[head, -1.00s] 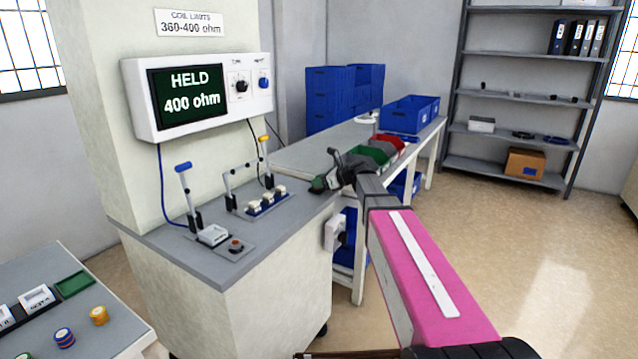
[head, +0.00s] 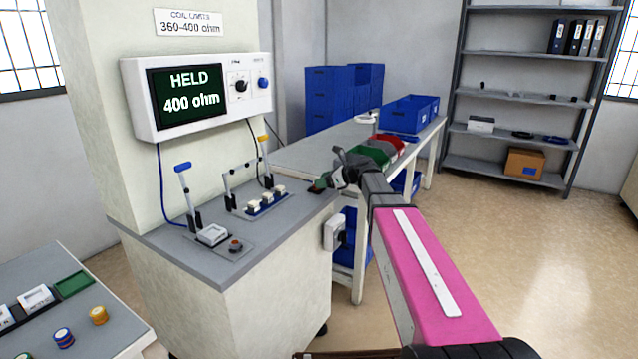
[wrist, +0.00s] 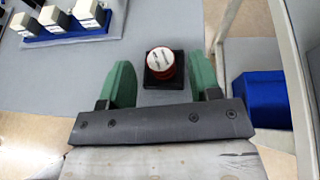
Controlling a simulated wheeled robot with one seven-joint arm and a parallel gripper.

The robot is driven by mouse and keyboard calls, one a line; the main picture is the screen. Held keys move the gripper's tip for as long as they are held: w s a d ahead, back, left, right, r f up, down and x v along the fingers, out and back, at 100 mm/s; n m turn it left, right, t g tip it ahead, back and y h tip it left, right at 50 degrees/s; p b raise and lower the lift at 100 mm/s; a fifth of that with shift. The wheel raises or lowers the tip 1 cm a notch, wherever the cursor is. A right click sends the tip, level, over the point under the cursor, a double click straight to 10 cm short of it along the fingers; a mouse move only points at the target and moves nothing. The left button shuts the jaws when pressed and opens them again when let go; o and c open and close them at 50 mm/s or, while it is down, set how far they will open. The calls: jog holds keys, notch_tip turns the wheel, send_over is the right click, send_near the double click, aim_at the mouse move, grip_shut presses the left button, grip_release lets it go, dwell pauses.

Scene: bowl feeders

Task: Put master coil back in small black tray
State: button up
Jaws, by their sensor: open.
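The master coil, a red round coil with a white printed top (wrist: 161,60), stands upright on the small black tray (wrist: 164,84) in the wrist view. The tray lies on the grey bench top, and its dark edge shows around the coil. My gripper (wrist: 163,76) is open, with one green finger on each side of the coil and tray and a gap to both. In the head view my gripper (head: 324,181) is over the right end of the grey bench and hides most of the coil and tray.
A blue rack with several white blocks (head: 262,205) stands left of my gripper; it also shows in the wrist view (wrist: 63,28). Levers and a button box (head: 235,246) stand nearer on the bench. The display (head: 190,98) reads HELD 400 ohm. A white-legged table (head: 300,157) stands behind.

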jog(key=v, duration=1)
jog(key=s+d+f+n+g+h, duration=0.2)
jog(key=s+f+n+h, duration=0.4)
jog(key=s+f+n, duration=0.5)
jog(key=s+d+f+n+g+h, duration=0.3)
jog(key=s+f+n+h, duration=0.3)
jog(key=s+f+n, duration=0.6)
notch_tip(320, 180, down, 7)
jog(key=shift+s+r+g, duration=0.15)
jog(key=shift+s+g, duration=0.35)
jog(key=shift+s, duration=0.25)
